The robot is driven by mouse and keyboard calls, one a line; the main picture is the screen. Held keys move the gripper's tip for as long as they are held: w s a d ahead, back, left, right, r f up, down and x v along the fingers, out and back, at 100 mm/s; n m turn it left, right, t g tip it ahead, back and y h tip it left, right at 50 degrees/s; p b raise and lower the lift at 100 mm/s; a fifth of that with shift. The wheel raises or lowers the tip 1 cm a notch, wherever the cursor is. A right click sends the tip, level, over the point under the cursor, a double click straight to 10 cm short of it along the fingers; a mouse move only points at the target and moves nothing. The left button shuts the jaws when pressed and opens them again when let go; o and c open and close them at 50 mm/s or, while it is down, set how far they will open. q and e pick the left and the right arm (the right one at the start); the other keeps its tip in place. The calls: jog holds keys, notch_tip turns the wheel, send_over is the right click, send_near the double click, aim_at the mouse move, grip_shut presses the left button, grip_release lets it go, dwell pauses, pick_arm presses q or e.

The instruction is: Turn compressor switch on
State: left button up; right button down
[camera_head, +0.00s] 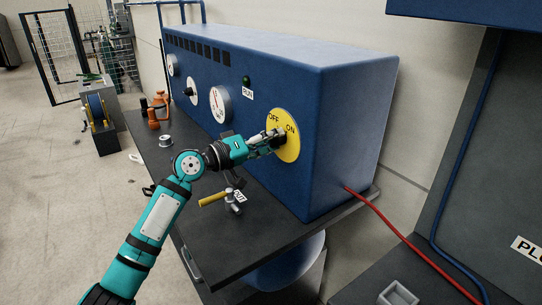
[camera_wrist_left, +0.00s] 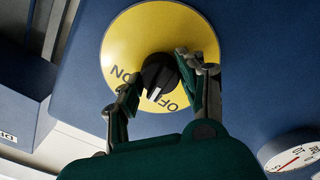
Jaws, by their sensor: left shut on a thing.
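The compressor (camera_head: 345,125) is a long blue box on a dark bench. Its switch has a round yellow plate (camera_head: 291,152) marked OFF on the left and ON on the right; the plate also shows in the left wrist view (camera_wrist_left: 190,28). At the plate's middle is a black knob (camera_wrist_left: 158,70) with a white pointer mark, which lies near the O of OFF. My left gripper (camera_head: 275,137) is shut on the knob, one finger on each side in the left wrist view (camera_wrist_left: 155,78). Its fingers mostly hide the knob in the head view. My right gripper is out of view.
A dark green lamp (camera_head: 246,80) sits above a RUN label. A white dial (camera_head: 220,104) is left of the switch. A yellow-handled tool (camera_head: 215,199), a metal spool (camera_head: 165,140) and orange items (camera_head: 154,114) are on the bench (camera_head: 225,250). A red hose (camera_head: 400,235) runs right.

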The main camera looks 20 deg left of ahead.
pick_arm(q)
jog(key=m+b, duration=0.5)
jog(key=b, duration=0.1)
jog(key=shift+f+m, duration=0.35)
jog(key=shift+m, duration=0.05)
jog(key=m+b, duration=0.3)
jog(key=shift+r, duration=0.1)
jog(key=shift+r+m+b, duration=0.1)
jog(key=shift+m+b, duration=0.5)
jog(key=shift+m, duration=0.3)
jog(key=o, duration=1.2)
jog(key=shift+r, duration=0.1)
